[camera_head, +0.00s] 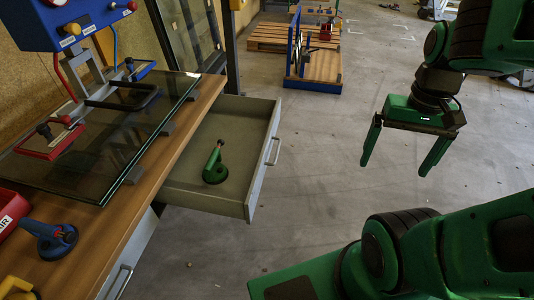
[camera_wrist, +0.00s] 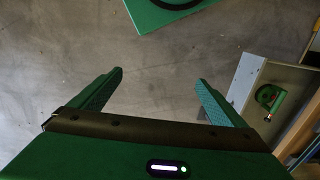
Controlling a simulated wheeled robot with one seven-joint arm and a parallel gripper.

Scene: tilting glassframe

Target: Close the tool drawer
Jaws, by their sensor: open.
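The tool drawer (camera_head: 232,140) is pulled out from under the wooden workbench in the head view. Its front panel with a metal handle (camera_head: 273,147) faces right. A green tool (camera_head: 215,168) with an upright stem sits inside the drawer. In the wrist view the drawer (camera_wrist: 290,78) is at the right, with the green tool (camera_wrist: 268,97) in it. My gripper (camera_head: 396,167) is open and empty, to the right of the drawer and apart from its handle. In the wrist view the fingers (camera_wrist: 158,80) are spread with bare floor between them.
Another drawer handle (camera_head: 118,282) shows below the benchtop. A wooden pallet (camera_head: 268,38) lies farther back. Floor between my gripper and the drawer is clear.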

